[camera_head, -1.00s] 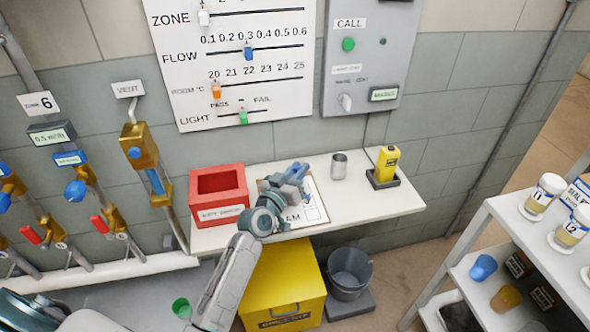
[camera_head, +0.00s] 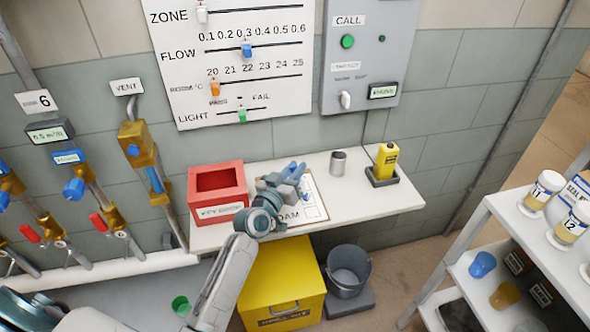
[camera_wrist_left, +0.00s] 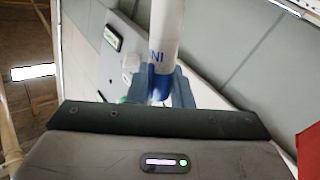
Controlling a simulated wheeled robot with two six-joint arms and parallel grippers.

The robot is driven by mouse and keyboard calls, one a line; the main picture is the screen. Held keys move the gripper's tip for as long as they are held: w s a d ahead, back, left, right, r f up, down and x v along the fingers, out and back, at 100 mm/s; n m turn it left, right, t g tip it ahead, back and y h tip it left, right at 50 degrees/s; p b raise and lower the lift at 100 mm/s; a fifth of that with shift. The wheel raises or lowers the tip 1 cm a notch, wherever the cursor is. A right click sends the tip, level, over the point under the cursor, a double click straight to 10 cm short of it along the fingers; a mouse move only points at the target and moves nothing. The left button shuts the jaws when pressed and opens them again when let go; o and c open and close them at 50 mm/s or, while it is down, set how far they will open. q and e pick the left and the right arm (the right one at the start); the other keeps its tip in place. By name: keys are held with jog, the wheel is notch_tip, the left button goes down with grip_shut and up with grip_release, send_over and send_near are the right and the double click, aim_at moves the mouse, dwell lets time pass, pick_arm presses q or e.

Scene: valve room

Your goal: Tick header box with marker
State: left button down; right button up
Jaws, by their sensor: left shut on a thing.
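A white form sheet on a brown board (camera_head: 317,204) lies on the white shelf, with several small boxes down its right side and the letters "OAM" at its bottom. My left gripper (camera_head: 291,177) is over the upper left of the sheet and hides that part of it. In the left wrist view the gripper (camera_wrist_left: 161,92) is shut on a marker (camera_wrist_left: 166,30), with a white barrel, blue lettering and a blue part between the fingers. I cannot tell whether the marker touches the paper, nor see any tick mark. My right gripper is not in view.
A red open bin (camera_head: 218,192) stands just left of the sheet. A grey cup (camera_head: 338,163) and a yellow device (camera_head: 386,160) stand to the right on the shelf (camera_head: 375,200). The wall board (camera_head: 240,60) is behind. A yellow box (camera_head: 285,285) and a bucket (camera_head: 349,272) are below.

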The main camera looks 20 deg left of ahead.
pick_arm(q)
jog(key=shift+r+p, duration=1.2)
jog(key=shift+r, duration=0.1)
notch_tip(320, 180, up, 2)
jog(key=shift+r+p, duration=0.1)
jog(key=shift+p, duration=0.8)
notch_tip(320, 180, up, 3)
jog(key=p, duration=0.3)
jog(key=shift+r, duration=0.15)
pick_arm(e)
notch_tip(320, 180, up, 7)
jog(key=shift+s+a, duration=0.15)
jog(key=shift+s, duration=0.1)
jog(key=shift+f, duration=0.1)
